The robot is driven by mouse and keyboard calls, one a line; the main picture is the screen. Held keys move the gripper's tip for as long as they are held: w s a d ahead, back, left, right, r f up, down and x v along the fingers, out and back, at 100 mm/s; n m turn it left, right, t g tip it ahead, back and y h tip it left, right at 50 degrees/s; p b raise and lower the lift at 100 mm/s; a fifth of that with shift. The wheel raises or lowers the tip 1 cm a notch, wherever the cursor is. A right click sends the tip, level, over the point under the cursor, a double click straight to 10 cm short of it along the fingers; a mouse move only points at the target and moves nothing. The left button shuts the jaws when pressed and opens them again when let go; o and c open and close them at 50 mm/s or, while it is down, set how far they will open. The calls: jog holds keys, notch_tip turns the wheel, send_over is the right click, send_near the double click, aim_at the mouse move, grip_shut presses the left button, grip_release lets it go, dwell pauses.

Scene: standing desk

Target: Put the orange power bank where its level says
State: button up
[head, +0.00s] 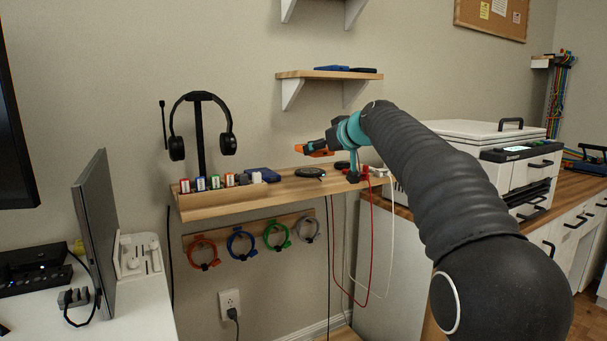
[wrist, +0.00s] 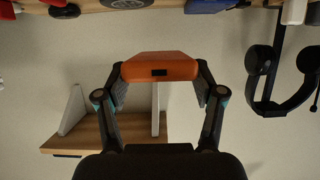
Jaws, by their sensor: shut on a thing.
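My gripper (head: 326,146) is shut on the orange power bank (head: 316,153) and holds it in the air above the right part of the wooden desk shelf (head: 225,205). In the wrist view my gripper (wrist: 160,78) has one finger on each side of the orange power bank (wrist: 160,68). The near end of the power bank shows a dark port. No level display can be read in either view. A round black charging pad (head: 310,172) lies on the shelf below the gripper, clear of the power bank.
A dark blue block (head: 262,175) and a row of small coloured items (head: 214,182) sit on the shelf's left. Headphones (head: 228,142) hang on a stand behind. A wall shelf (head: 330,75) above bears blue and dark flat items. Red and white cables (head: 372,240) hang at the shelf's right end.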

jog(key=a+f, duration=0.1)
jog(key=w+a, duration=0.1)
jog(key=a, duration=0.1)
jog(key=a+f, duration=0.1)
jog(key=shift+w+a+f, duration=0.15)
jog(key=shift+a+f, duration=0.1)
jog(key=shift+f, duration=0.05)
jog(key=shift+f+b, duration=0.35)
jog(key=shift+f, duration=1.7)
jog(key=shift+f+b, duration=0.2)
jog(key=shift+b, duration=0.1)
jog(key=o, duration=1.3)
jog(key=shift+o, duration=0.2)
jog(key=shift+r+p, duration=0.25)
jog(key=shift+p, duration=0.1)
jog(key=b+v, duration=0.2)
jog(key=v, duration=1)
